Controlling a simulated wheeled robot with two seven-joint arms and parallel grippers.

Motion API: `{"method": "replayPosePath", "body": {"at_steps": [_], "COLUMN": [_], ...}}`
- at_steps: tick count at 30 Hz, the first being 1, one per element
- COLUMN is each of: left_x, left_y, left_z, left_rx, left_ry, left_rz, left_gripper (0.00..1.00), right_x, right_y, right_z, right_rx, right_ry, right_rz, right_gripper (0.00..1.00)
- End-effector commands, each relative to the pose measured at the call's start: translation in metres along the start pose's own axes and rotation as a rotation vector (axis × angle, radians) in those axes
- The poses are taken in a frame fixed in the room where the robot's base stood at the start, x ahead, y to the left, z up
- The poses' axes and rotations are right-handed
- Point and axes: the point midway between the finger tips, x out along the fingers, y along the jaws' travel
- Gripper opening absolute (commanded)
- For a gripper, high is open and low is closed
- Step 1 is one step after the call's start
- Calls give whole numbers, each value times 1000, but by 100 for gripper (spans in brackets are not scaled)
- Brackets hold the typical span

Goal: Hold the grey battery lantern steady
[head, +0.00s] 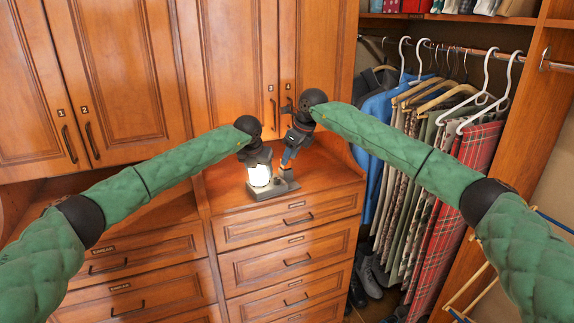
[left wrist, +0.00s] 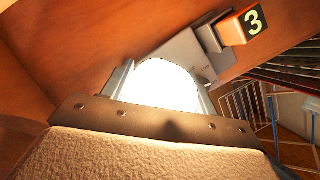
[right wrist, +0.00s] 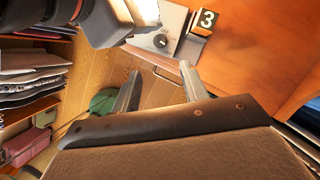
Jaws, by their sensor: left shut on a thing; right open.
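The grey battery lantern stands on top of the wooden drawer cabinet, with a glowing white globe (head: 259,176) and a flat grey base (head: 278,188). My left gripper (head: 259,166) is shut on the lantern; in the left wrist view its fingers flank the bright globe (left wrist: 166,82). My right gripper (head: 287,163) is open above the base's right part. The right wrist view shows a dark knob (right wrist: 160,41) on the base, beyond the open fingers (right wrist: 160,82). A small block marked 3 (left wrist: 240,26) is beside the base; whether it is attached is unclear.
The drawer cabinet top (head: 232,190) has bare wood left of the lantern. Closed cupboard doors (head: 230,70) rise behind it. Hanging trousers and shirts (head: 415,190) fill the rail at right. Shoes (head: 368,275) sit on the floor below.

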Motion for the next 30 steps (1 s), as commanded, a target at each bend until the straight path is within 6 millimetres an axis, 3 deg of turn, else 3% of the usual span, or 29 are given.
{"method": "replayPosePath", "body": {"at_steps": [9, 16, 24, 30], "left_x": [-1, -1, 0, 0], "left_y": [0, 0, 0, 0], "left_z": [0, 0, 0, 0], "left_rx": [0, 0, 0, 0], "left_ry": [-1, -1, 0, 0], "left_rz": [0, 0, 0, 0], "left_gripper": [20, 20, 20, 20], "right_x": [70, 115, 144, 147], "right_y": [-22, -16, 5, 16], "right_z": [-86, -151, -192, -199], "right_rx": [83, 178, 406, 719], "right_ry": [82, 114, 50, -13], "right_rz": [46, 187, 427, 630], "right_gripper": [44, 44, 44, 44]}}
